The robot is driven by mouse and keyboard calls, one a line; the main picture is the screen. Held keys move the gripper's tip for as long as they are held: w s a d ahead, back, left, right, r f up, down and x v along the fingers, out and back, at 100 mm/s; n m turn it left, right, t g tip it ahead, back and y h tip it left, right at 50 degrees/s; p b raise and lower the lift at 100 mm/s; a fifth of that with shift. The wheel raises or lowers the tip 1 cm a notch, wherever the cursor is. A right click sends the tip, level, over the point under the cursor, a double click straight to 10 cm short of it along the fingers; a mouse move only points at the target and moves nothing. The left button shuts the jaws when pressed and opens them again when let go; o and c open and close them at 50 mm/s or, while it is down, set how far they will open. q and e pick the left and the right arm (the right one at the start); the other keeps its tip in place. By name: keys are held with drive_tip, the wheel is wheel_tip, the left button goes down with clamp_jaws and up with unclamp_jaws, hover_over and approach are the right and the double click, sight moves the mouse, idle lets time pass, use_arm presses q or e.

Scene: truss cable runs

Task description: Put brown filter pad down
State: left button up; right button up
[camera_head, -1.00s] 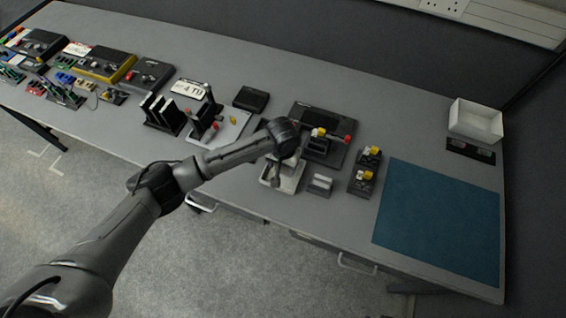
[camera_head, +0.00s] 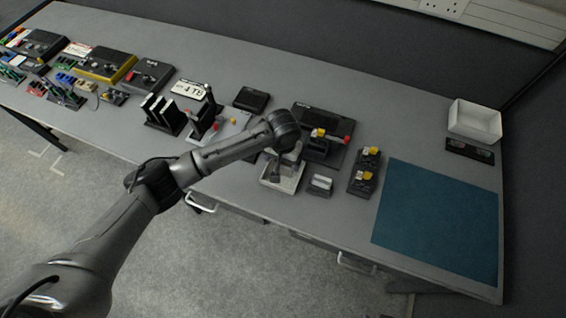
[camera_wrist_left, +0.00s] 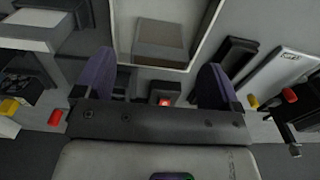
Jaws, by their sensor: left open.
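A brown-grey block, which looks like the brown filter pad (camera_wrist_left: 160,40), lies inside a white-rimmed tray (camera_wrist_left: 118,30) in the left wrist view. My left gripper (camera_wrist_left: 155,80) is open, with its two purple-grey fingers apart and nothing between them. The pad is beyond the fingertips and apart from them. In the head view the left gripper (camera_head: 276,172) hangs over the pale tray (camera_head: 290,187) near the front of the bench, and the pad cannot be made out clearly. My right gripper is not in view.
A dark device with yellow and red knobs (camera_head: 335,150) stands behind the tray. A blue mat (camera_head: 440,220) lies bare. A white bin (camera_head: 475,120) stands at the back right.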

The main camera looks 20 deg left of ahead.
sight(283, 164)
use_arm(q)
wheel_tip(283, 164, up, 9)
drive_tip(key=p, duration=0.1)
drive_tip(key=shift+f, duration=0.15)
drive_tip(key=s+d+f+m+h, duration=0.1)
drive_tip(key=s+d+f, duration=0.15)
drive_tip(key=s, duration=0.25)
drive_tip(key=s+d+f+m+t+h, duration=0.1)
drive_tip(key=s+f, duration=0.2)
drive_tip(key=s, duration=0.1)
drive_tip(key=s+d+f+m+h, duration=0.1)
drive_tip(key=s+d+f, duration=0.15)
drive_tip(key=s, duration=0.25)
drive_tip(key=s+a+t+y, duration=0.1)
drive_tip(key=s+a, duration=0.5)
drive_tip(key=s, duration=0.3)
drive_tip(key=s+a+n+t+y, duration=0.1)
drive_tip(key=s+a, duration=0.5)
drive_tip(key=s, duration=0.4)
drive_tip(key=shift+f+t+y, duration=0.3)
drive_tip(key=shift+f+y, duration=0.1)
drive_tip(key=shift+f, duration=0.05)
drive_tip(key=shift+d, duration=0.1)
